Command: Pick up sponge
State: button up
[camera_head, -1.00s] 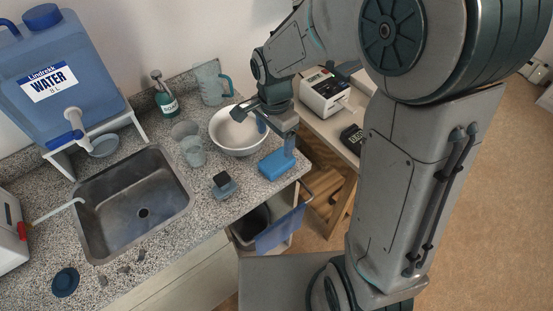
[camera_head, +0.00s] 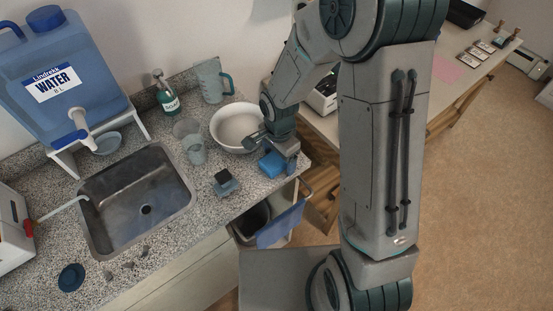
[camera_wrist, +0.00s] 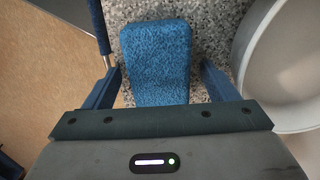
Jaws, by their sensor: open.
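The blue sponge (camera_head: 271,164) lies on the speckled counter near its right front corner, beside the white bowl. In the wrist view the sponge (camera_wrist: 156,62) is a fuzzy blue block that reaches in between the two fingers. My gripper (camera_head: 277,160) is down at the sponge in the head view. In the wrist view my gripper (camera_wrist: 160,85) is open, with one finger on each side of the sponge and a gap visible on both sides. The near end of the sponge is hidden behind the gripper body.
The white bowl (camera_head: 236,116) stands close to the gripper. A small dark-topped block (camera_head: 225,182) sits left of the sponge. Glasses (camera_head: 196,152), a soap bottle (camera_head: 167,97) and a sink (camera_head: 137,231) are further left. A blue towel (camera_head: 281,226) hangs at the counter front.

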jog(key=shift+c, duration=0.3)
jog(key=c, duration=1)
jog(key=shift+r, duration=0.15)
